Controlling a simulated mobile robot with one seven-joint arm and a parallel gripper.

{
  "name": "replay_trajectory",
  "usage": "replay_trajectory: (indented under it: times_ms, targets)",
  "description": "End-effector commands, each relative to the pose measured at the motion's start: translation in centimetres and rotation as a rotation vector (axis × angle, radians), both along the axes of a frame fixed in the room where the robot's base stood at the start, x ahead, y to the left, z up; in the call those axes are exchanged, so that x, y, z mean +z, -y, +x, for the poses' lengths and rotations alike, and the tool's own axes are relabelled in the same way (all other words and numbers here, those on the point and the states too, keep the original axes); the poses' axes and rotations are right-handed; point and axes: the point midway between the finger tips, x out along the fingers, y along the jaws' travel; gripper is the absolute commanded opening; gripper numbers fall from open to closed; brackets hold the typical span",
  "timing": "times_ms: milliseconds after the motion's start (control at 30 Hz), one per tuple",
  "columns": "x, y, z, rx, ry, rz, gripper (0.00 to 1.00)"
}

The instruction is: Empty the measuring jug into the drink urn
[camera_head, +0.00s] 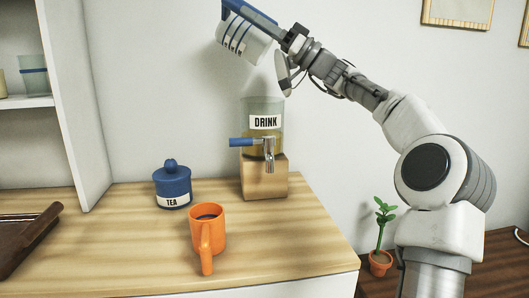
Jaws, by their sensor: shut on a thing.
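The measuring jug (241,38), white with blue stripes and a blue part along its top, is held tilted high above the counter near the picture's top edge. My gripper (284,48) is shut on it from the right; the exact grip point is hard to see. The drink urn (265,106) is a clear container labelled DRINK, with yellowish liquid low inside, a metal tap and a blue lever. It stands upright on a wooden block (265,180), below and slightly right of the jug. No stream of liquid shows between them. The jug's inside is hidden.
A blue TEA jar (172,186) and an orange mug (207,230) with dark contents stand on the wooden counter (130,250). A brown tray (25,225) lies at far left beside a white shelf (78,100). A potted plant (381,262) stands right of the counter.

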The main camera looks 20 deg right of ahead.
Motion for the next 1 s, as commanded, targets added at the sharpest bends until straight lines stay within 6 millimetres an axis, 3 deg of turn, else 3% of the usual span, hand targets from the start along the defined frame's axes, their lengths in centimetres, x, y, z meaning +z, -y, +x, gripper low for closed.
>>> replay_trajectory:
  times_ms: [1000]
  targets:
    - [0.14,0.81,-0.46,0.000,0.065,0.121,0.00]
